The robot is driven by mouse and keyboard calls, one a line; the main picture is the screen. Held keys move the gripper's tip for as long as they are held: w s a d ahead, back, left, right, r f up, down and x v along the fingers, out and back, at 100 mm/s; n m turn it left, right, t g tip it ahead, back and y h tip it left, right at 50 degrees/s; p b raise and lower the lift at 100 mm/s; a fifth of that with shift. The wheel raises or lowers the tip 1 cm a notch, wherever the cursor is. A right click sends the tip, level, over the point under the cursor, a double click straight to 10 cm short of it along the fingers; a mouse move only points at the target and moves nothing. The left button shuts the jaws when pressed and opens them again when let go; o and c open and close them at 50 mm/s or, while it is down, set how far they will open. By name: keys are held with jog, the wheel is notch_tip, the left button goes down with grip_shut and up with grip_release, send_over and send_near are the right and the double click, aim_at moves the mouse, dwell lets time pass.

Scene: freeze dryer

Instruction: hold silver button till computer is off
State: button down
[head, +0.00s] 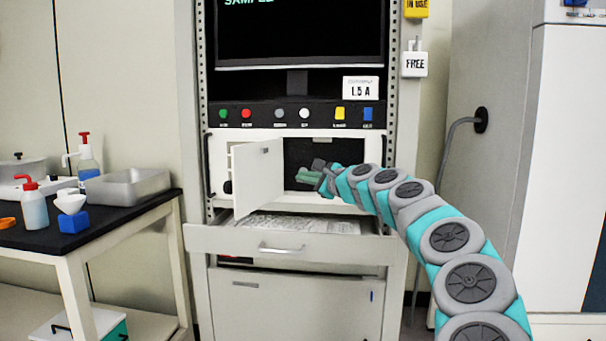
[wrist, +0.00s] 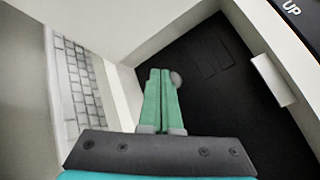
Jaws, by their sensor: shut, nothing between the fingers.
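My gripper (head: 309,176) reaches into an open compartment in the middle of the rack. In the wrist view its two green fingers (wrist: 162,72) are shut together, with nothing between them. A small round silver-grey button (wrist: 177,79) shows at the right side of the fingertips, partly hidden behind them, on a dark panel (wrist: 215,85). I cannot tell whether the fingers touch or press it. The computer's monitor (head: 298,40) above shows green text on black, so the screen is lit.
The compartment's white door (head: 258,180) stands open at the left. Below it a drawer (head: 290,243) is pulled out, with a keyboard (wrist: 80,85) in it. A row of coloured buttons (head: 279,114) runs above the compartment. A side table (head: 120,222) stands at the left.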

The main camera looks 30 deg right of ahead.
jog(key=shift+s+a, duration=0.45)
jog(key=shift+s, duration=0.25)
jog(key=shift+s+a, duration=0.45)
jog(key=shift+s, duration=0.25)
jog(key=shift+s+a, duration=0.45)
jog(key=shift+s, duration=0.25)
